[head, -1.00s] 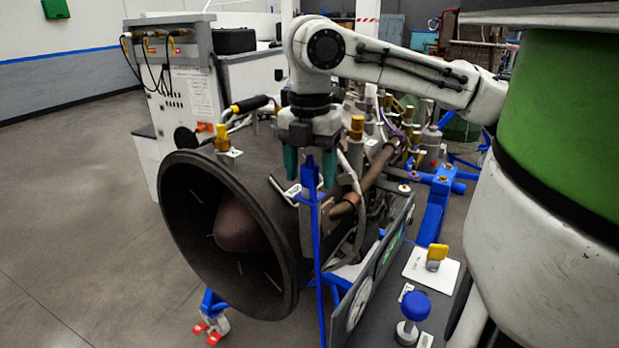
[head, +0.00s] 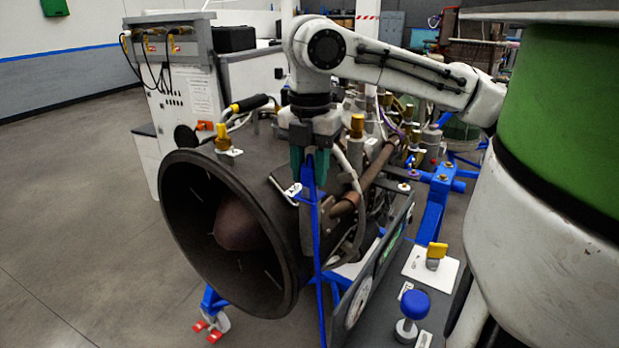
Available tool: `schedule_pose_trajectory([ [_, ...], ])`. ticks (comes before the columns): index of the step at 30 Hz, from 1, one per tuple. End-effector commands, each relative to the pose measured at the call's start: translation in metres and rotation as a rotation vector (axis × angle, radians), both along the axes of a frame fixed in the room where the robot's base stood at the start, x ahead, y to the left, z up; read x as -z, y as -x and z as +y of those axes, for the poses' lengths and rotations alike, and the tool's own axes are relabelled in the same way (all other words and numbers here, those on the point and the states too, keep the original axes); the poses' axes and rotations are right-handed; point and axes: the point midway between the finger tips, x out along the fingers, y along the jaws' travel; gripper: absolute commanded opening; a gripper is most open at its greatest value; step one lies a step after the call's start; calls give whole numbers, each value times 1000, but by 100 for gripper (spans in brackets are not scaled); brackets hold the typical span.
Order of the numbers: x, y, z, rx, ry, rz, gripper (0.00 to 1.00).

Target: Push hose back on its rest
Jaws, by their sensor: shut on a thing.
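My gripper (head: 311,172), with green fingers, is above the right side of the dark turbine cone. Its fingers are closed on the top of a slim blue upright piece (head: 316,235), which runs down past the cone's edge to the bottom of the picture. I cannot tell whether this is a hose or a post. A pale hose (head: 353,168) hangs just right of the fingers and curves downward, apart from them as far as I can see. The fingertips partly hide the top of the blue piece. A separate hose rest cannot be made out.
The turbine's wide dark cone (head: 185,180) opens toward the front left. A brown pipe (head: 372,180) and several fittings crowd the right. A blue knob (head: 415,305) and a yellow-tabbed white plate (head: 432,266) lie at lower right. The grey floor at left is clear.

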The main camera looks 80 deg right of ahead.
Motion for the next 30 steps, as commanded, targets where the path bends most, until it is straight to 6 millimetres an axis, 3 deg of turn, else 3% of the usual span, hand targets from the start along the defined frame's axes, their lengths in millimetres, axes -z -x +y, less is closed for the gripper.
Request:
schedule_pose_trajectory([
  [30,-12,0,0,0,1,0,0],
])
